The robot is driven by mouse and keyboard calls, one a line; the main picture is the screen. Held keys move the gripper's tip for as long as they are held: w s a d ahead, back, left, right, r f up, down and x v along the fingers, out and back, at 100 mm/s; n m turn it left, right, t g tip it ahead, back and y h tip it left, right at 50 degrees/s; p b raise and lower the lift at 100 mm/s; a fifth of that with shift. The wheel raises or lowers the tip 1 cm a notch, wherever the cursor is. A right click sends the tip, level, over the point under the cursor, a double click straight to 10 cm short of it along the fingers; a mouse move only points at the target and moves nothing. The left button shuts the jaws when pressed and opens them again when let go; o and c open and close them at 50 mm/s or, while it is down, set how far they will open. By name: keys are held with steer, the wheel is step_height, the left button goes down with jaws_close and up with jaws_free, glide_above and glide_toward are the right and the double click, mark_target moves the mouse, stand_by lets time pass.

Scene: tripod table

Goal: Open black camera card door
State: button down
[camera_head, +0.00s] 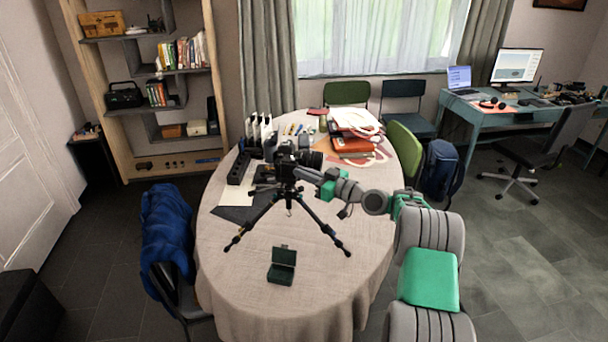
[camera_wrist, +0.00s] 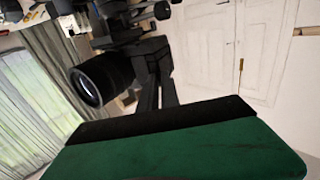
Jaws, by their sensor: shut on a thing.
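A black camera (camera_head: 287,156) stands on a black tripod (camera_head: 288,196) on the table (camera_head: 320,280), its lens (camera_head: 310,158) facing right. In the wrist view the camera (camera_wrist: 150,58) and its lens (camera_wrist: 103,80) appear tilted. My gripper (camera_head: 300,173) is at the right side of the camera body, just below the lens. In the wrist view its fingers (camera_wrist: 158,92) reach to the camera body, close together. The card door is too small and too covered by my fingers to make out, and I cannot tell its angle.
A small dark green open box (camera_head: 282,266) lies in front of the tripod. Books and papers (camera_head: 352,135) are piled behind right. A black holder (camera_head: 239,167) and white upright items (camera_head: 259,130) stand behind left. The table's front is mostly clear.

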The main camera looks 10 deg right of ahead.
steer(key=m+t+h, duration=0.1)
steer(key=s+a+m+t+h+b, duration=0.1)
steer(key=m+h+b, duration=0.1)
steer(key=h, duration=0.1)
steer(key=shift+s+a+t, duration=0.35)
steer(key=shift+s+t, duration=0.05)
steer(key=a+m+g+h+b, duration=0.1)
steer(key=a+m+h+b, duration=0.3)
steer(key=m+h, duration=0.3)
steer(key=a+m+g+h+b, duration=0.2)
steer(key=a+m+h+b, duration=0.2)
steer(key=h, duration=1)
steer(key=m+b, duration=0.1)
steer(key=m, duration=0.2)
steer(key=shift+s+a+m+b, duration=0.3)
steer(key=shift+m, duration=0.1)
steer(key=shift+a+g, duration=0.1)
steer(key=shift+g, duration=0.4)
steer(key=shift+h, duration=0.3)
